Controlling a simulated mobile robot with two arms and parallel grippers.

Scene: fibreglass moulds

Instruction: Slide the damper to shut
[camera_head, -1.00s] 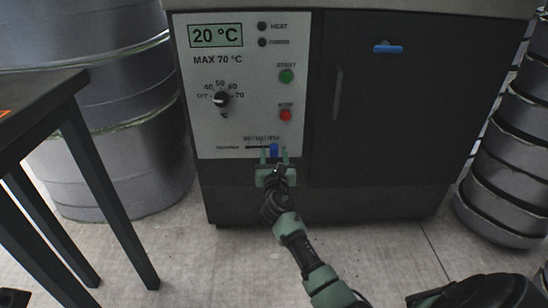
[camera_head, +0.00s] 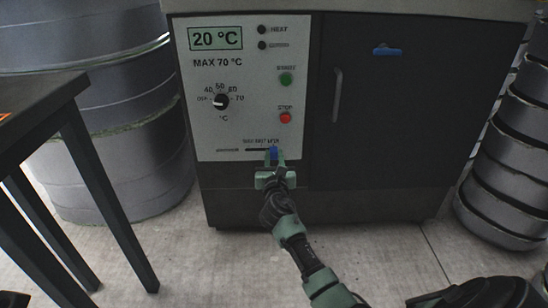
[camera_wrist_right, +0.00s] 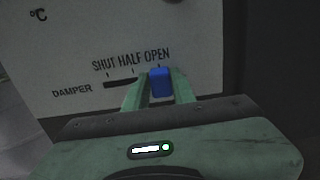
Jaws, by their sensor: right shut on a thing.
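The damper is a blue slider knob (camera_head: 274,153) at the right end of a short dark slot low on the white control panel. In the right wrist view the knob (camera_wrist_right: 160,82) stands under the word OPEN, with the slot (camera_wrist_right: 121,83) running left under HALF and SHUT. My right gripper (camera_head: 274,159) has its green fingers closed on the two sides of the knob. The fingers (camera_wrist_right: 160,88) also flank it in the wrist view. I do not see my left gripper.
The panel (camera_head: 205,125) also carries a dial (camera_head: 220,101), a green button (camera_head: 286,79) and a red button (camera_head: 285,117). A dark table (camera_head: 55,90) stands at the left. Grey rounded moulds (camera_head: 125,175) are behind it, and more (camera_head: 500,190) are stacked at the right.

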